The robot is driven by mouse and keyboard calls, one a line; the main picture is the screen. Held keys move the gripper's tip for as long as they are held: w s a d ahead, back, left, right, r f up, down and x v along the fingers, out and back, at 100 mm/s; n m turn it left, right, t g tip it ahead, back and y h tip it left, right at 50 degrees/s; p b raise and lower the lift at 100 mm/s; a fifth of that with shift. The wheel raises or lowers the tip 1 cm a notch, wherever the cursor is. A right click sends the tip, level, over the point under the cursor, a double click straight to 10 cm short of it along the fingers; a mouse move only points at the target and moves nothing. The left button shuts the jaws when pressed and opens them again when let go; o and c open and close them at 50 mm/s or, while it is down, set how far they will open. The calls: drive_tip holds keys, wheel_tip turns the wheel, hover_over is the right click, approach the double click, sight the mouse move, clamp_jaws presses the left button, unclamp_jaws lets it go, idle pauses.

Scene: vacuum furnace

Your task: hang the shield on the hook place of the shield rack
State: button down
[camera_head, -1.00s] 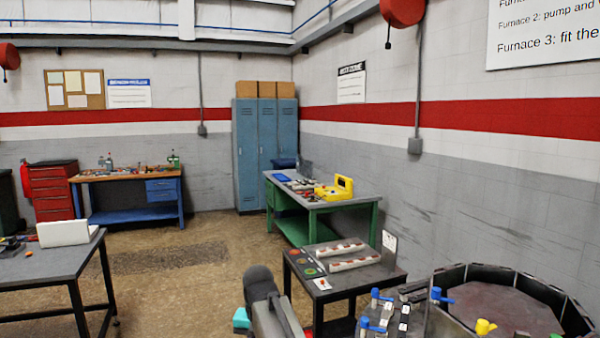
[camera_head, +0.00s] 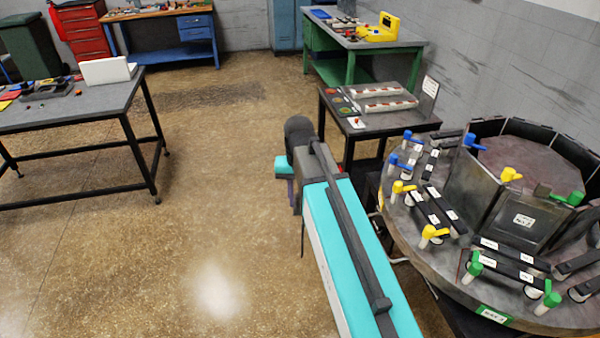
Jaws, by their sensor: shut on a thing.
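My arm reaches up from the bottom middle, and its far end hides what lies below it. My gripper does not show clearly, nor does anything in its jaws. A thin dark strip hangs under the arm's end; I cannot tell what it is. On the right, a round grey table (camera_head: 500,300) carries a ring of upright dark panels, one with a white label (camera_head: 523,220). These panels look like shields. I cannot make out a shield rack or a free hook place for certain.
Coloured clamps, such as a yellow clamp (camera_head: 433,235), stand around the round table. A small dark table (camera_head: 400,125) with two pale trays is behind it. A green bench (camera_head: 350,45) is farther back. A grey table (camera_head: 60,115) is at left. The floor between is clear.

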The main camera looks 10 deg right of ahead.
drive_tip(key=s+f+n, duration=0.3)
drive_tip(key=s+f, duration=0.1)
drive_tip(key=f, duration=0.3)
idle(0.4)
